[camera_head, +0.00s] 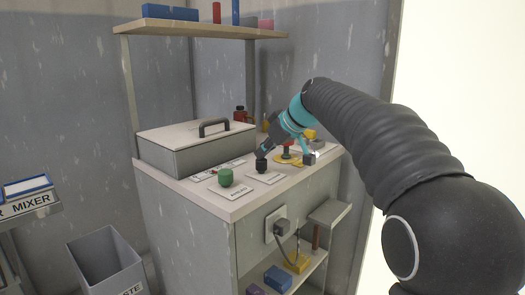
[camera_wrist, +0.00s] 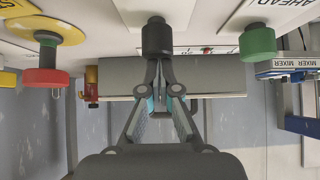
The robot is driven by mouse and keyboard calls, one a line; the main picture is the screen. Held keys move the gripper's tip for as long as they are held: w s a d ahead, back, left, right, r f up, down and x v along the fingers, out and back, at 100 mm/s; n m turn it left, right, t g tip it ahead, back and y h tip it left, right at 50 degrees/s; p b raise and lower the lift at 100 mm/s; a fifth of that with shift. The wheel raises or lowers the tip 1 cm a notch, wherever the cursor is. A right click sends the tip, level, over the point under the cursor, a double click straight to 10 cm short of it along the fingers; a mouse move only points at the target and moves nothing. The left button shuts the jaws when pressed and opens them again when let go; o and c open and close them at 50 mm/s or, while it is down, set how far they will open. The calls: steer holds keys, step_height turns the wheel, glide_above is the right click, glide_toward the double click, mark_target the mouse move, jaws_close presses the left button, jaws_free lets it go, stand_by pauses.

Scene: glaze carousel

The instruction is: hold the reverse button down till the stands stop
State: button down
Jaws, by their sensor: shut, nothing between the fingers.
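A black button (camera_head: 262,166) stands on a pale label plate on the cabinet top, right of a green button (camera_head: 226,177). The black one also shows in the wrist view (camera_wrist: 157,36). The green one's plate reads AHEAD in the wrist view (camera_wrist: 257,42); the black one's label is not readable. My gripper (camera_head: 262,154) is shut and empty, pointing down, its fingertips right at the top of the black button. In the wrist view the closed tips (camera_wrist: 160,64) meet the button's end; I cannot tell whether it is pressed in. No turning stands can be made out.
A red mushroom button on a yellow disc (camera_head: 286,153) stands to the right, near my gripper. A grey lidded box (camera_head: 185,157) with a black handle sits behind the buttons. A shelf (camera_head: 205,28) hangs above. A grey waste bin (camera_head: 103,265) stands on the left.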

step_height(320, 180, up, 3)
steer(key=shift+s+r+p, duration=0.1)
steer(key=shift+r+p, duration=0.05)
steer(key=shift+p, duration=0.4)
steer(key=v, duration=0.9)
steer(key=shift+s+d+b, duration=0.15)
steer(key=shift+d+b, duration=0.1)
steer(key=shift+b, duration=0.05)
steer(key=m+h, duration=0.1)
steer(key=m, duration=0.3)
glide_toward(264, 161)
steer(key=w+d, duration=0.1)
steer(key=d, duration=0.2)
steer(key=s+d+f+m+h, duration=0.2)
steer(key=s+f+m, duration=0.15)
steer(key=f, duration=0.35)
steer(key=s+d+f+m+h, duration=0.1)
steer(key=s+d+f, duration=0.2)
steer(key=s, duration=0.7)
steer(key=s+d+f+m+h, duration=0.1)
steer(key=s+d+f, duration=0.2)
steer(key=s+f, duration=0.4)
steer(key=s+d+f+m+h, duration=0.1)
steer(key=s+f, duration=0.4)
steer(key=s, duration=0.8)
steer(key=shift+d+h, duration=0.5)
steer(key=shift+d, duration=0.5)
